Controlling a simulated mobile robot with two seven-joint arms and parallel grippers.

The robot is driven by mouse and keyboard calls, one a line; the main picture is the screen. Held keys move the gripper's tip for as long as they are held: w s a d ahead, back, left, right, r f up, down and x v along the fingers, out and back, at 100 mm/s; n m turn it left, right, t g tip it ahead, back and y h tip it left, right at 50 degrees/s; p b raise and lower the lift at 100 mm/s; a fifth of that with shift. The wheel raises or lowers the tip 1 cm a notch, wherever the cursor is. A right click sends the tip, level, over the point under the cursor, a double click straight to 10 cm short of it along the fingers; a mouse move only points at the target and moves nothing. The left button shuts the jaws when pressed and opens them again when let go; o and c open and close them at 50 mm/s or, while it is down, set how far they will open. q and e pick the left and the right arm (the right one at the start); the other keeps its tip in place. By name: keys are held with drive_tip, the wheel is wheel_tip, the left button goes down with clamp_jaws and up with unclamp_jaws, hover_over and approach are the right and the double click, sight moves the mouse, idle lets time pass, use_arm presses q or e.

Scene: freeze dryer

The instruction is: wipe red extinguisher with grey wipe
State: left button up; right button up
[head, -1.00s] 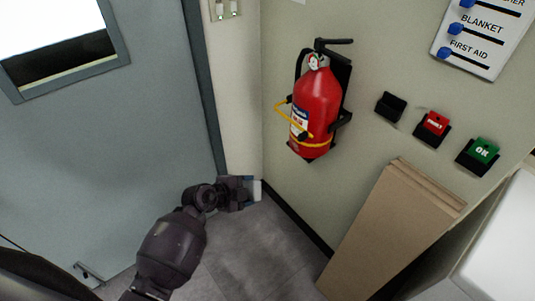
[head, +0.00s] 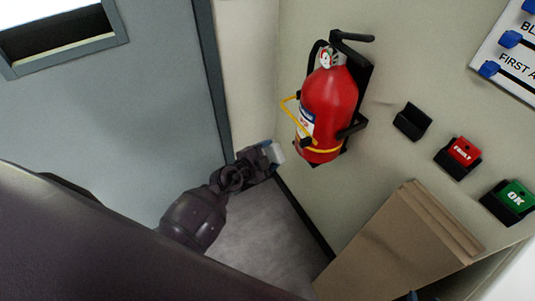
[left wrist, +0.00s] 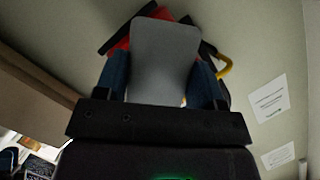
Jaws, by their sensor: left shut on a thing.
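The red extinguisher (head: 330,100) hangs upright in a black bracket on the wall, with a yellow strap around its lower part. My left gripper (head: 270,153) is below and left of it, shut on the grey wipe (head: 279,153). The wipe is apart from the extinguisher in the head view. In the left wrist view the wipe (left wrist: 165,60) stands flat between the blue fingers and hides most of the extinguisher (left wrist: 118,47), whose red edge shows behind it.
Brown boards (head: 400,240) lean at the wall below the extinguisher. An empty black holder (head: 412,121), a red FAULT block (head: 464,152) and a green OK block (head: 514,196) are on the wall to the right. A grey door (head: 110,110) stands at left.

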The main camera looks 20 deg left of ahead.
sight(296, 141)
use_arm(q)
drive_tip(key=shift+w+d, duration=0.35)
drive_tip(key=shift+w, duration=0.05)
drive_tip(key=shift+w+d+b, duration=0.35)
drive_tip(key=shift+w+d, duration=0.35)
drive_tip(key=shift+w, duration=0.2)
drive_tip(key=shift+w+d, duration=0.4)
drive_tip(key=shift+w, duration=0.2)
use_arm(e)
drive_tip(key=shift+w+a+f, duration=0.1)
drive_tip(key=shift+w+f, duration=0.2)
drive_tip(key=shift+w, duration=0.1)
drive_tip(key=shift+s, duration=0.1)
use_arm(q)
drive_tip(key=shift+w+d, duration=0.1)
use_arm(e)
drive_tip(key=shift+s+f, duration=0.4)
drive_tip(key=shift+s, duration=0.1)
use_arm(q)
drive_tip(key=shift+w+d, duration=0.1)
use_arm(e)
drive_tip(key=shift+w+r, duration=0.1)
use_arm(q)
drive_tip(key=shift+w+d, duration=0.2)
drive_tip(key=shift+w, duration=0.15)
use_arm(e)
drive_tip(key=shift+w+r, duration=0.55)
